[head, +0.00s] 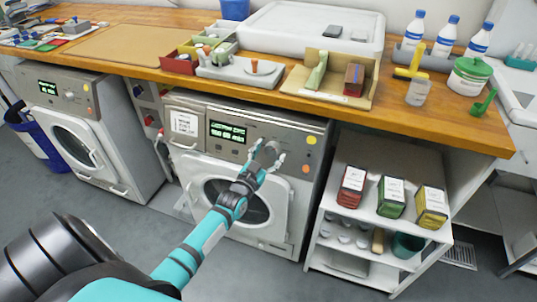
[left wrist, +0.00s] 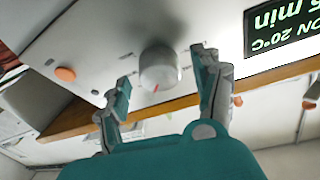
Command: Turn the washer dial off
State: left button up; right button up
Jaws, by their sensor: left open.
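The washer (head: 290,215) under the worktop has a control panel with a lit green display (head: 227,132). Its grey dial (head: 268,148) also shows in the left wrist view as a light round knob (left wrist: 158,68) with a small red mark on its rim. My left gripper (head: 268,159) reaches up to the panel. In the left wrist view its open fingers (left wrist: 163,78) stand on either side of the dial, and I see no clear contact. The display there is upside down and partly cut off. My right gripper is not in view.
A second washer (head: 84,130) stands to the left. A white shelf unit (head: 345,165) with red, green and yellow boxes is close on the right. The wooden worktop (head: 420,125) above carries trays, bottles and containers.

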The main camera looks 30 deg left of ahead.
pick_arm(q)
jog(key=shift+c, duration=0.4)
jog(key=c, duration=1.1)
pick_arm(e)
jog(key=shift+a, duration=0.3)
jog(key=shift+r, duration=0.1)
pick_arm(q)
jog(key=n+y+p, duration=0.2)
jog(key=n, duration=0.3)
jog(key=shift+d+n, duration=0.15)
jog(key=shift+n, duration=0.15)
jog(key=shift+n+g+y+p, duration=0.25)
jog(key=shift+n+y+p, duration=0.25)
jog(key=shift+n, duration=0.9)
jog(key=shift+n+g+y+p, duration=0.3)
jog(key=shift+n+y, duration=0.3)
jog(key=shift+n, duration=0.8)
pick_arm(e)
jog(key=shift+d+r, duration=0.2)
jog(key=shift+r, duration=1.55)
pick_arm(q)
jog(key=o, duration=1.2)
